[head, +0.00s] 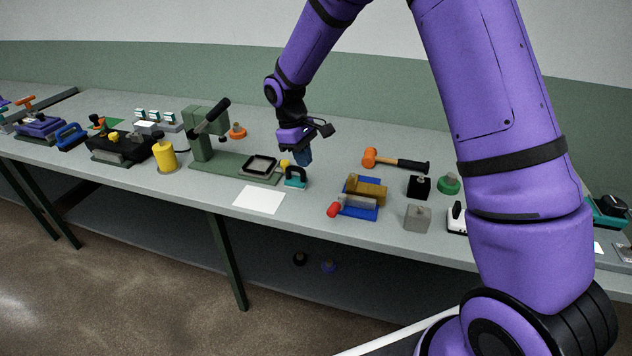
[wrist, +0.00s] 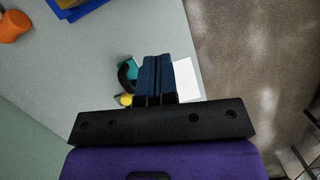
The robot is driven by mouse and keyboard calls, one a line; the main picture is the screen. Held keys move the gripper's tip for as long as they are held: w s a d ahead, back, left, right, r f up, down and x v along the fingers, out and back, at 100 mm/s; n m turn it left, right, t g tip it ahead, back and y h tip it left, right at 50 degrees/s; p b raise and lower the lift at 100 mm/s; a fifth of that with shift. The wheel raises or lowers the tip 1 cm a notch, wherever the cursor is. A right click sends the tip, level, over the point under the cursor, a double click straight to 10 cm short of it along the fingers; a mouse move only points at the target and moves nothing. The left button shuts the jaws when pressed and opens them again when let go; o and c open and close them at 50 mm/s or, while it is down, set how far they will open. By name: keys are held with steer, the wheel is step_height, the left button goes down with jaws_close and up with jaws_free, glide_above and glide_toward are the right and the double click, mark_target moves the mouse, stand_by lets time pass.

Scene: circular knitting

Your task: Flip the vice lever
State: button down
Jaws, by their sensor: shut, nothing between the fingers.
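The vice (head: 367,188) appears to be the blue-based piece with a tan block and a grey block at the middle of the bench. A red knob (head: 333,209) sticks out at its left front, apparently the end of its lever. In the wrist view, only a blue corner of the vice (wrist: 82,8) shows at the top edge, with the knob out of frame. My gripper (head: 306,160) is shut and empty, pointing down above the bench, left of and behind the vice. Its closed dark blue fingers (wrist: 155,75) show in the wrist view.
A teal piece with a black handle (head: 295,178) stands just in front of my gripper, by a white sheet (head: 259,199). A green press (head: 203,140) stands left. An orange hammer (head: 395,160) lies behind the vice; black (head: 419,187) and grey (head: 417,218) blocks stand right.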

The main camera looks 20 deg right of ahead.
steer(key=x, duration=1)
steer(key=shift+f, duration=0.1)
steer(key=shift+s+d+f, duration=0.3)
steer(key=shift+s+d, duration=0.45)
steer(key=shift+s, duration=0.15)
steer(key=shift+s+d+f, duration=0.25)
steer(key=shift+s+d, duration=0.25)
